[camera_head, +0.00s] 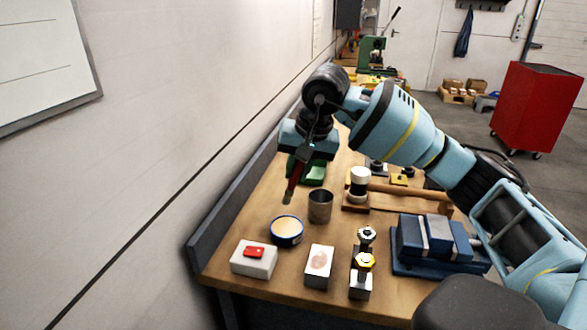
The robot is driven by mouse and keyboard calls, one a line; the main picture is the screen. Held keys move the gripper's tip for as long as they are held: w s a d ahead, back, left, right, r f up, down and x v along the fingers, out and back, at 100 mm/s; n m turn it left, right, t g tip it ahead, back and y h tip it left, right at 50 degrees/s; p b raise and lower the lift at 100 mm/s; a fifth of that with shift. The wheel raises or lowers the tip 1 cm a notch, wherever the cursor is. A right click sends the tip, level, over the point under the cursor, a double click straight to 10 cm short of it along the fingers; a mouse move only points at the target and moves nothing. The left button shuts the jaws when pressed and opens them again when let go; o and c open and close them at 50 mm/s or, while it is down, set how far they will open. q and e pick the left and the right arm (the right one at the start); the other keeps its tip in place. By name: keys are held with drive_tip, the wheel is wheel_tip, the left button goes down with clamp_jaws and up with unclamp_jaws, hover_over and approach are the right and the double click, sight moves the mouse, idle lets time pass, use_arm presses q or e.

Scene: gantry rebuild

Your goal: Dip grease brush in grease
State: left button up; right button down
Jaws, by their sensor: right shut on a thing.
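My right gripper (299,158) is shut on the grease brush (293,183). The brush looks red with a paler lower end, hangs nearly upright and tilts slightly. The grease tin (287,241), a round blue tin with cream-coloured grease, stands open on the workbench. In the picture the brush's lower end shows just above the tin's far side, with a gap between them. The upper brush is hidden by the gripper. My left gripper is not in view.
A metal cup (320,207) stands right of the tin. A white block with a red piece (254,259), another block (319,267), a blue vise (436,246) and a mallet (410,191) are on the workbench (225,278). The wall runs along the left.

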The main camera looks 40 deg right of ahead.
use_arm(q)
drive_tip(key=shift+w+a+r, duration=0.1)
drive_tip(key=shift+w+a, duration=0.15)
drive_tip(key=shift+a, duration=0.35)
use_arm(e)
drive_tip(key=shift+s+a+r, duration=0.1)
drive_tip(key=shift+s+a, duration=0.05)
drive_tip(key=shift+a, duration=0.05)
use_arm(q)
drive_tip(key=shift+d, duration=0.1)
